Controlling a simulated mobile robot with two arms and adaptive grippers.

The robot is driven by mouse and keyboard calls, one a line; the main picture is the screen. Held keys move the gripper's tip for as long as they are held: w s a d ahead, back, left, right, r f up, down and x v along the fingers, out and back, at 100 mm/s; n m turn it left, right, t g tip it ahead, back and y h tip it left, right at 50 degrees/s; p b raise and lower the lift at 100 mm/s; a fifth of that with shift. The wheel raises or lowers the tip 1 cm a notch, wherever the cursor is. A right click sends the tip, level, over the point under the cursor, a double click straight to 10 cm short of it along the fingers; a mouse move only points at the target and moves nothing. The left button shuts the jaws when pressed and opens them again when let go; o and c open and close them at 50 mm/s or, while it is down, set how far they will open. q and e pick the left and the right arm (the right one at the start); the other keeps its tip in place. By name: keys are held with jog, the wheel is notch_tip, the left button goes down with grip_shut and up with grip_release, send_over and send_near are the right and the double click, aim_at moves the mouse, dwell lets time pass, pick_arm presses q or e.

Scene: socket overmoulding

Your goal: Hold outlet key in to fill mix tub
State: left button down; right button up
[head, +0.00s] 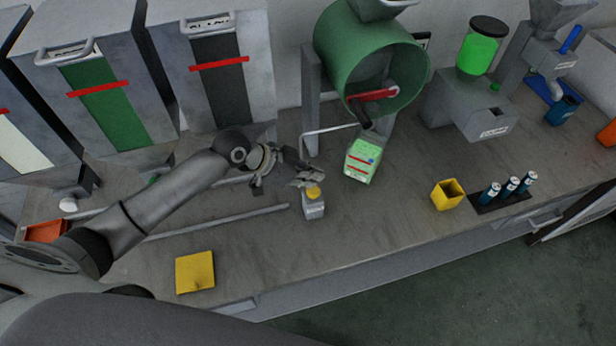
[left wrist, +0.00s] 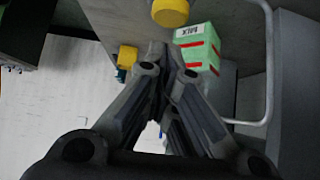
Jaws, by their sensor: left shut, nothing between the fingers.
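The mix tub (head: 361,160) is a green box with red bands, standing under the dark spout of the green drum. It also shows in the left wrist view (left wrist: 197,50), labelled MIX. A small grey box (head: 314,209) with a round yellow key (head: 313,192) on top stands left of the tub; I take this key as the outlet key. The yellow key shows at the top of the left wrist view (left wrist: 170,11). My left gripper (head: 318,177) is shut and empty, its fingertips close behind the key. I cannot tell if they touch it. My right gripper is out of view.
The green drum (head: 368,55) has a red lever (head: 374,95). A thin grey rail (head: 330,130) stands behind my gripper. A yellow cup (head: 447,195) and several dark vials are right; a yellow plate (head: 195,271) is front left. The bench front between them is clear.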

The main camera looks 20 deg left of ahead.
pick_arm(q)
jog(key=b+v, duration=0.2)
jog(key=v, duration=0.7)
jog(key=shift+r+b, duration=0.3)
jog(key=shift+r, duration=0.05)
jog(key=shift+a, duration=0.15)
jog(key=shift+s+f, duration=0.1)
dwell(0.8)
